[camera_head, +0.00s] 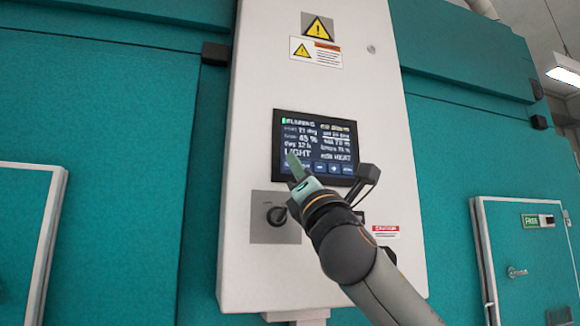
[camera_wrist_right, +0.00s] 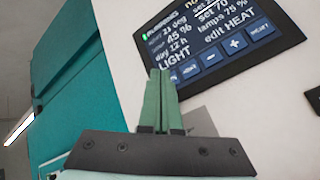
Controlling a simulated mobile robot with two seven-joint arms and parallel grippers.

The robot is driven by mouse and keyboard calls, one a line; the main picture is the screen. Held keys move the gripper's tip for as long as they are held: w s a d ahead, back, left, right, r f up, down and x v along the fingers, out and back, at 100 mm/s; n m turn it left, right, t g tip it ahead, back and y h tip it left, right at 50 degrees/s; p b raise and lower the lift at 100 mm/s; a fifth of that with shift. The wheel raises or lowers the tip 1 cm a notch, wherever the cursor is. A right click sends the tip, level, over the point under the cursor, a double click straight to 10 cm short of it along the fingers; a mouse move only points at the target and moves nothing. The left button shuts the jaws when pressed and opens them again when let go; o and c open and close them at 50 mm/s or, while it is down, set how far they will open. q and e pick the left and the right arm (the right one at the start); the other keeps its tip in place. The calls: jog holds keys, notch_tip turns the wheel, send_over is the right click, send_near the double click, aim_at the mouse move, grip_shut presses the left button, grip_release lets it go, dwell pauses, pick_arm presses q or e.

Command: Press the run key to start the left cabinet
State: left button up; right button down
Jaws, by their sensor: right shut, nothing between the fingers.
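The control screen (camera_head: 330,130) is a dark panel on the white cabinet front; it also shows in the right wrist view (camera_wrist_right: 222,30). Its lines include "LIGHT" and "edit HEAT", and a top word that seems to read "RUNNING" beside a green mark. A row of blue keys (camera_wrist_right: 210,56) runs along its lower edge. My right gripper (camera_head: 293,162) is shut and empty, its green fingertips over the screen's lower left corner. In the right wrist view the fingertips (camera_wrist_right: 161,75) cover the left end of the key row, hiding the run key's label. I cannot tell whether they touch. My left gripper is out of view.
A rotary switch (camera_head: 277,215) on a grey plate sits below the screen, close to my right gripper. Warning labels (camera_head: 316,52) are above. Teal walls flank the white panel, with a small door (camera_head: 520,255) at right and another (camera_head: 25,240) at left.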

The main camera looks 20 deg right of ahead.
jog(key=shift+s+d+b, duration=0.1)
jog(key=shift+s+b, duration=0.75)
jog(key=shift+s, duration=1.7)
